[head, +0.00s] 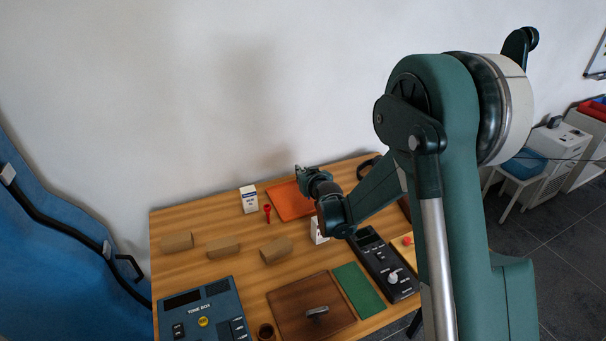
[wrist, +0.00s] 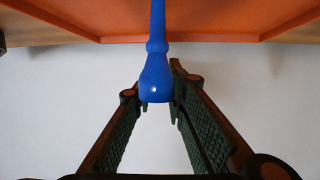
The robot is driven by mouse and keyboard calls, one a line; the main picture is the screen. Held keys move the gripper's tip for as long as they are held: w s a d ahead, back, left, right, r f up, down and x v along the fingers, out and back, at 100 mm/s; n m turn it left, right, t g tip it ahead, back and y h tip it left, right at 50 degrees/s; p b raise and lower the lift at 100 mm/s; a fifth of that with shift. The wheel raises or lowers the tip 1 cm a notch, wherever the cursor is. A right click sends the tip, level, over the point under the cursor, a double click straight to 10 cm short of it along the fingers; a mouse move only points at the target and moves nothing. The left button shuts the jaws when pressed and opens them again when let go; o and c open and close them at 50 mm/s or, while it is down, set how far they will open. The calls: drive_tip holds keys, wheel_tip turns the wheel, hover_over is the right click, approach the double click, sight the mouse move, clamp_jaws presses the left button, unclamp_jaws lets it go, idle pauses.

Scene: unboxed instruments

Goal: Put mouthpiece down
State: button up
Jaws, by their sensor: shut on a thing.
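The mouthpiece is the blue flared piece (wrist: 155,75) in the wrist view, with a thin stem running to the top edge. My gripper (wrist: 154,94) is shut on its wide end, with a fingertip on each side. An orange tray (wrist: 225,22) spans the top of the wrist view behind the stem. In the head view my gripper (head: 303,174) is over the far part of the orange tray (head: 287,203). The blue piece cannot be made out there. Whether the stem touches the tray is not visible.
A white carton (head: 249,199) and a red piece (head: 267,213) stand left of the tray. Several tan blocks (head: 222,247), a blue tone box (head: 204,313), a brown board (head: 300,318), a green mat (head: 358,290) and a black device (head: 388,270) are nearer. Bare wood shows at left.

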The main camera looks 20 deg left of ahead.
drive_tip(key=shift+f, duration=0.1)
drive_tip(key=o, duration=0.9)
drive_tip(key=shift+r, duration=0.2)
drive_tip(key=shift+s+d+r, duration=0.25)
drive_tip(key=shift+s+d, duration=0.15)
drive_tip(key=shift+s, duration=0.15)
drive_tip(key=shift+s+d+r+p, duration=0.35)
drive_tip(key=shift+s+r+p, duration=0.1)
drive_tip(key=shift+r, duration=0.95)
drive_tip(key=shift+s+d+r+p, duration=0.3)
drive_tip(key=shift+s+r+p, duration=0.1)
drive_tip(key=shift+r, duration=0.95)
drive_tip(key=shift+s+d+r+p, duration=0.35)
drive_tip(key=shift+s+r+p, duration=0.1)
drive_tip(key=shift+r, duration=0.95)
